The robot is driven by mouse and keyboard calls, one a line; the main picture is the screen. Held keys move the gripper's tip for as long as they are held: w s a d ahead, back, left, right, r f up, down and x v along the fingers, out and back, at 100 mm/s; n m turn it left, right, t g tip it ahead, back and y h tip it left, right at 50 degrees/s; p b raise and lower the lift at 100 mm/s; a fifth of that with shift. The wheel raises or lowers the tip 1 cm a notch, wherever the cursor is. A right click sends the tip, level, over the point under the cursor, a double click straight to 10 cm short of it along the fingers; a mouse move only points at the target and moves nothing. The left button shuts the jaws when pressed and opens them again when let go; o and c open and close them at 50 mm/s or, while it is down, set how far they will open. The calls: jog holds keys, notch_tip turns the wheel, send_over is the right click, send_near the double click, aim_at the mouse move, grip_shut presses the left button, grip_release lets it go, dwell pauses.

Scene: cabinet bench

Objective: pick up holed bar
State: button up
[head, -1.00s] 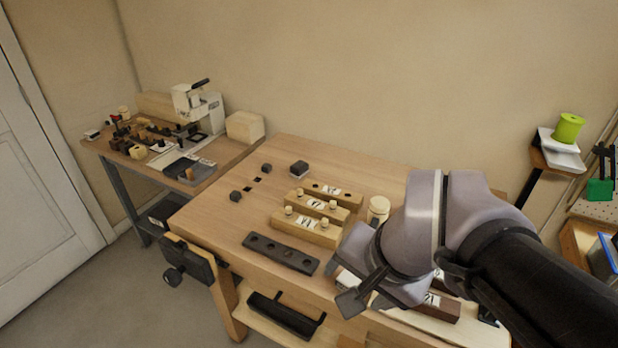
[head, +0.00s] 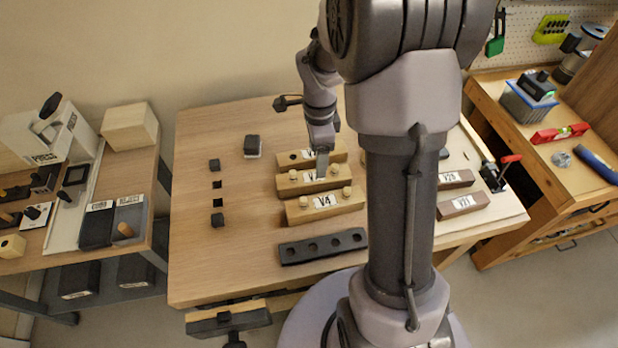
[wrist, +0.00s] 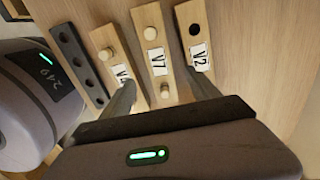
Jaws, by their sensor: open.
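A dark bar with a row of holes (head: 323,247) lies at the front of the wooden bench; it also shows at the left of the wrist view (wrist: 78,65). Behind it lie light wooden blocks: V4 (head: 346,201) with pegs, V7 (head: 291,182) with pegs, and V2 (head: 289,158) with an open hole. My gripper (wrist: 163,92) is open and empty above these blocks. In the wrist view, the V7 block (wrist: 146,22) shows between my fingers. In the head view, my gripper (head: 322,165) partly covers V7 and V2.
The bench top (head: 225,270) is clear at its front left. A small dark block (head: 252,146) and several small dark squares lie at left. Brown labelled blocks (head: 462,204) lie at right, beyond my arm. A side table with a white press (head: 40,135) stands at left.

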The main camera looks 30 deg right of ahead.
aim_at(314, 176)
jog(key=f+b, duration=0.1)
jog(key=f, duration=0.2)
jog(key=f+b, duration=0.1)
jog(key=f, duration=0.2)
jog(key=f+b, duration=0.1)
jog(key=f, duration=0.2)
jog(key=shift+w+a+f+b, duration=0.1)
jog(key=shift+a+f+b, duration=0.25)
jog(key=shift+a+b, duration=0.05)
jog(key=shift+r, duration=0.15)
grip_shut()
